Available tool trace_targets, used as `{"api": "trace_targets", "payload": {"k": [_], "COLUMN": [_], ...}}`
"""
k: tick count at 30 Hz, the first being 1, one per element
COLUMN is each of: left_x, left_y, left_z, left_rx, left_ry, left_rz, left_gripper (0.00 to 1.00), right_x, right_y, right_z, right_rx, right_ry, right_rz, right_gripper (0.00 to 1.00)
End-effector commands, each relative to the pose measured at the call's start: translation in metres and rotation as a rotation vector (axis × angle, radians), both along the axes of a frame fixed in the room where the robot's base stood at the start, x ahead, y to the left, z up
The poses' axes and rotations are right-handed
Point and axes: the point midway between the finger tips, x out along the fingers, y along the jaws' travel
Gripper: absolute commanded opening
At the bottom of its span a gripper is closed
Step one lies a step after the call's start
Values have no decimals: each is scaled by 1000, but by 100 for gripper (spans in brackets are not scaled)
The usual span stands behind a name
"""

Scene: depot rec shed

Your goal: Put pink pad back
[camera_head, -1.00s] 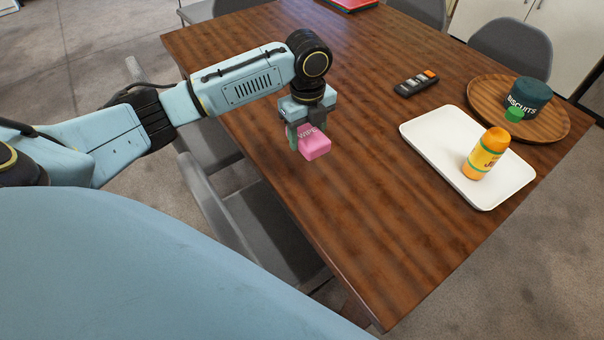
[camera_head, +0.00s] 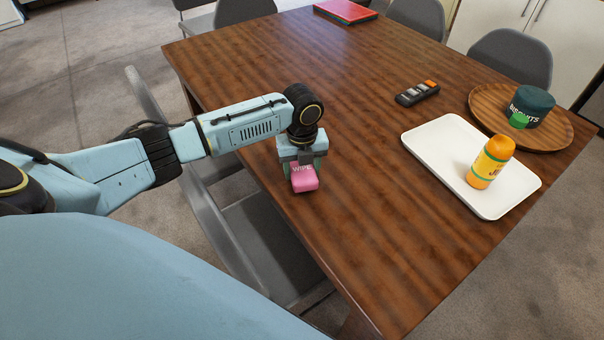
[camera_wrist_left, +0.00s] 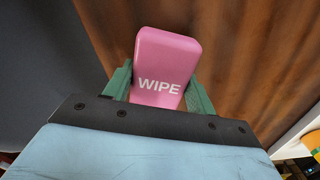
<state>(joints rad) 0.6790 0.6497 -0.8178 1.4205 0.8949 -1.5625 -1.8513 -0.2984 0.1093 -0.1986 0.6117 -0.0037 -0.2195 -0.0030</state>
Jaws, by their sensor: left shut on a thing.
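The pink pad (camera_head: 304,179), marked WIPE, is between the fingers of my left gripper (camera_head: 303,172) near the left edge of the wooden table. In the left wrist view the pink pad (camera_wrist_left: 165,65) sits between the two green fingers of my left gripper (camera_wrist_left: 160,88), which is shut on it. I cannot tell from the head view whether the pad touches the table or is just above it. My right gripper is not in view.
A white tray (camera_head: 440,150) with an orange bottle (camera_head: 490,163) stands to the right. Behind it are a round wooden tray (camera_head: 484,101) with a biscuits tin (camera_head: 532,104), and a dark remote (camera_head: 417,94). A red folder (camera_head: 345,10) lies at the back. The near table is clear.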

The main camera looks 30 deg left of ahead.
Motion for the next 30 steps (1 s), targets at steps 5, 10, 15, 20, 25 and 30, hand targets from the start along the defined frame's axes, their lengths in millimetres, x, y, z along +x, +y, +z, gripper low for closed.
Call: {"api": "trace_targets", "payload": {"k": [5,10,15,20,25,30], "left_x": [0,0,0,0,0,0], "left_y": [0,0,0,0,0,0], "left_z": [-20,-19,-23,-22,-22,-19], "left_rx": [1,1,1,1,1,1], "left_ry": [-1,-1,-1,-1,-1,-1], "left_rz": [0,0,0,0,0,0], "left_gripper": [34,34,34,77,78,78], "right_x": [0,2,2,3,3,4], "right_y": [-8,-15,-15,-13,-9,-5], "right_z": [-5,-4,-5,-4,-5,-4], "right_rx": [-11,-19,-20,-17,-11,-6], "right_ry": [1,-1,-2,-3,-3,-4], "right_rz": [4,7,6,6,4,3], "right_gripper": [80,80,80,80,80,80]}}
